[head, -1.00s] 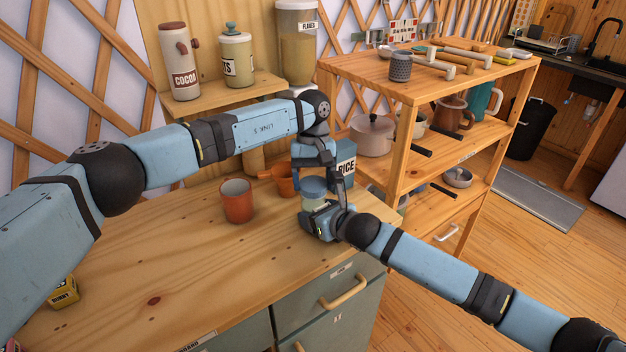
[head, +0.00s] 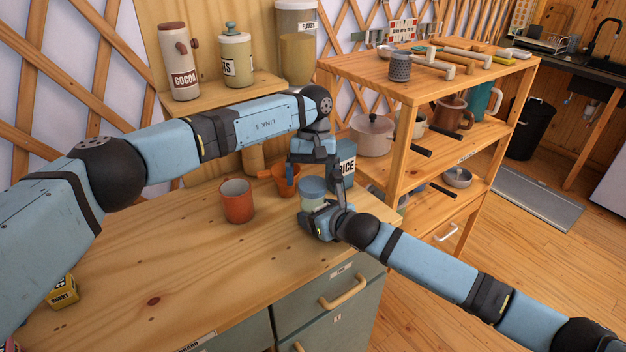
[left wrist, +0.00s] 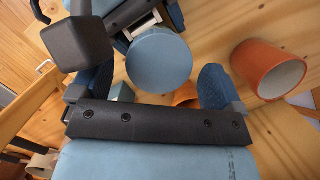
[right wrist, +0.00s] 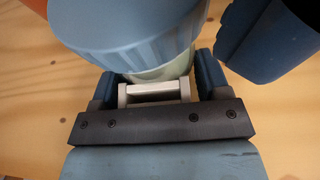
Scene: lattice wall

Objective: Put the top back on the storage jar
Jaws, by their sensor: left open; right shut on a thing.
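The storage jar (head: 316,202) is pale green and stands near the right end of the wooden counter. Its round blue top (head: 311,185) sits on its mouth and looks about level; whether it is fully seated I cannot tell. The top also fills much of the right wrist view (right wrist: 125,28) and is a disc in the left wrist view (left wrist: 158,60). My right gripper (right wrist: 153,88) is shut on a pale grip on the jar's side. My left gripper (left wrist: 155,80) is open above the top, its fingers spread wide, apart from it.
An orange cup (head: 237,203) stands left of the jar. An orange handled pot (head: 286,182) and a RICE box (head: 345,166) are close behind it. A wooden shelf unit (head: 402,130) rises to the right. The counter's front left is mostly clear.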

